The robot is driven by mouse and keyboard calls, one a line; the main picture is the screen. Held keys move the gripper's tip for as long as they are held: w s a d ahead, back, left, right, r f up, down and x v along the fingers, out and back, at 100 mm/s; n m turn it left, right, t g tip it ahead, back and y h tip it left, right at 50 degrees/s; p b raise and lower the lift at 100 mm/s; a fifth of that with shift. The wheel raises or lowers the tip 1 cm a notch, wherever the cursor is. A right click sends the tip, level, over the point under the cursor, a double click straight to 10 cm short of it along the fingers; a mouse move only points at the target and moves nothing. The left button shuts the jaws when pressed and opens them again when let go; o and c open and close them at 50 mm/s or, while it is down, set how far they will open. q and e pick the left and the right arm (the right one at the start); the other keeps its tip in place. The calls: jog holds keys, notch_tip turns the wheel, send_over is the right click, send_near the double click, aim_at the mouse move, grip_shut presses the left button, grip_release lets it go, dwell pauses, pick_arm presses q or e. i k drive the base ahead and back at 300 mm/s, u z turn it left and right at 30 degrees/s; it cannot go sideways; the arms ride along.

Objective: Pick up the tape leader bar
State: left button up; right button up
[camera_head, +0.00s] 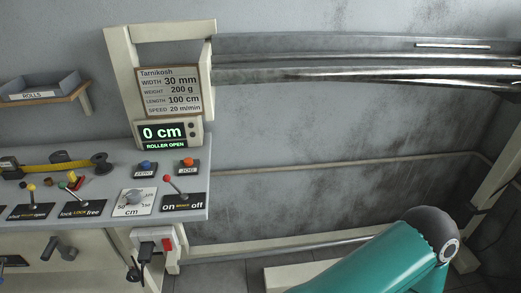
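I cannot tell for certain which thing is the tape leader bar. A yellow strip (60,165) lies on the grey bench at the far left, between a dark block (9,164) and a black round end piece (100,160). A thin pale bar (452,45) shows on the dark rail at the upper right. Neither of my grippers is in view. Only a teal link of my own arm shows at the lower right, apart from both.
The bench (120,165) carries an orange button (187,161), a blue button (146,166), a dial (134,197) and a red-knobbed lever (169,180). A display (163,133) reads 0 cm, ROLLER OPEN. Metal rails (350,75) run rightward. A shelf tray (40,90) hangs left.

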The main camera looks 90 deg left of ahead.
aim_at(74, 180)
jog(key=z, duration=0.2)
jog(key=i, duration=0.9)
jog(key=u, duration=1.75)
jog(key=i, duration=0.35)
jog(key=u, duration=2.75)
jog(key=i, duration=0.2)
jog(key=u, duration=0.9)
jog(key=k, duration=0.45)
jog(key=u, duration=0.55)
jog(key=i, duration=1.25)
jog(key=z, duration=0.25)
